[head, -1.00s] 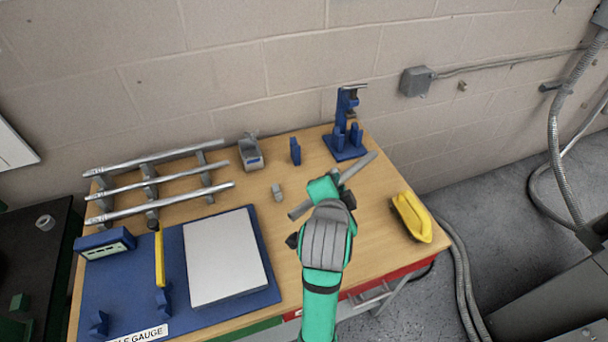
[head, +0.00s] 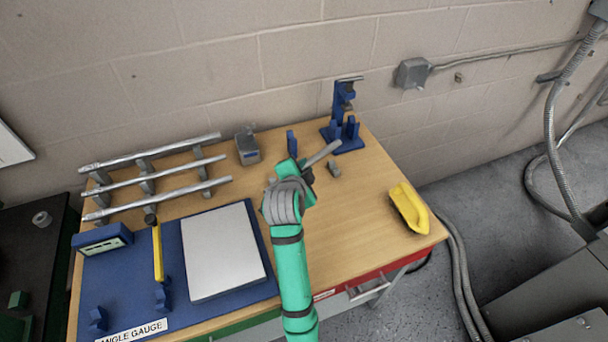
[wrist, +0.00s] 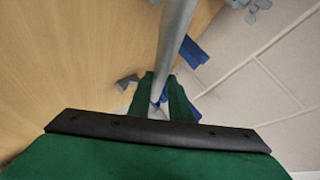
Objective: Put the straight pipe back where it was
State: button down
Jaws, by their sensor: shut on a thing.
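My gripper (head: 304,172) is shut on a grey straight pipe (head: 322,153) above the middle of the wooden table. In the head view, one end of the pipe points up and right toward the blue stand; my gripper hides much of the rest. In the wrist view the pipe (wrist: 176,35) runs up from between the green fingers (wrist: 160,92). A rack at the left back of the table carries three long silvery pipes (head: 150,172), lying side by side on grey supports.
A blue stand (head: 345,140), a small blue block (head: 291,143) and a grey box (head: 247,149) stand along the back. A small grey fitting (head: 334,169) lies near the pipe. The blue angle gauge board (head: 205,306) is front left; a yellow tool (head: 408,207) lies right.

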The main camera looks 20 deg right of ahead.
jog(key=shift+w+f, duration=0.15)
jog(key=shift+f, duration=1.5)
jog(key=shift+f, duration=0.1)
jog(key=c, duration=1.6)
grip_release()
jog(key=shift+a, duration=0.1)
jog(key=v, duration=1.2)
